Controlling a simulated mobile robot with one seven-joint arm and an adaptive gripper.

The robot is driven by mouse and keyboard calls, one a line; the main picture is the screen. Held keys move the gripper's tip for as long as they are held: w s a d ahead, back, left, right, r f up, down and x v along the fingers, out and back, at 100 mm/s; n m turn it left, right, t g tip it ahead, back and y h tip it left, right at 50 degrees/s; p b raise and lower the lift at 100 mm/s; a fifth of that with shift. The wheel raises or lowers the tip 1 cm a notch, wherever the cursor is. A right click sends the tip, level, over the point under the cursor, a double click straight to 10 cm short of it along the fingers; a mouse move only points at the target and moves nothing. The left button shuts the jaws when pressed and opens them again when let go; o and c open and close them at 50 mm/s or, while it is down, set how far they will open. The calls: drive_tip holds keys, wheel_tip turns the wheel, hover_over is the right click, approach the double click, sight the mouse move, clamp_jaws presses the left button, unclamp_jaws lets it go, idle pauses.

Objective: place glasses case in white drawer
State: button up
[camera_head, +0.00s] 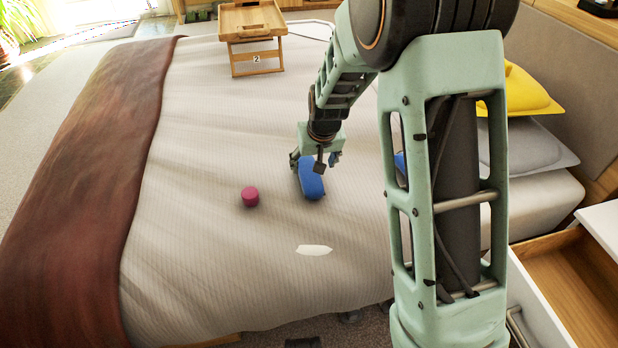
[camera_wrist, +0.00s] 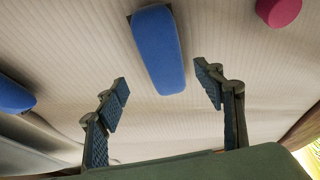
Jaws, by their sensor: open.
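A blue, rounded, elongated case (camera_head: 312,183), which looks like the glasses case, lies on the bed. My gripper (camera_head: 316,162) is open over its far end. In the wrist view the case (camera_wrist: 158,48) lies mostly ahead of my open gripper (camera_wrist: 163,78), lined up with the gap between the fingers. The fingers are not closed on it. A second blue object (camera_wrist: 12,95) is at the left edge of the wrist view; in the head view my arm mostly hides it. The white drawer (camera_head: 535,312) at the lower right is pulled open, with a wooden, empty-looking visible inside.
A magenta cylinder (camera_head: 250,197) stands left of the case. A white flat piece (camera_head: 314,250) lies nearer on the bed. A wooden bed tray (camera_head: 252,22) stands at the back. Grey (camera_head: 530,145) and yellow (camera_head: 525,90) pillows are at right. The bed's left middle is clear.

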sight(310, 173)
drive_tip(key=x, duration=0.2)
drive_tip(key=b+x, duration=0.1)
drive_tip(key=x, duration=0.1)
drive_tip(key=b+x, duration=0.1)
drive_tip(key=x, duration=0.1)
drive_tip(key=shift+s+a+f, duration=0.15)
drive_tip(key=shift+a+f, duration=0.1)
drive_tip(key=shift+f, duration=0.25)
drive_tip(key=shift+r, duration=0.1)
drive_tip(key=c, duration=1.4)
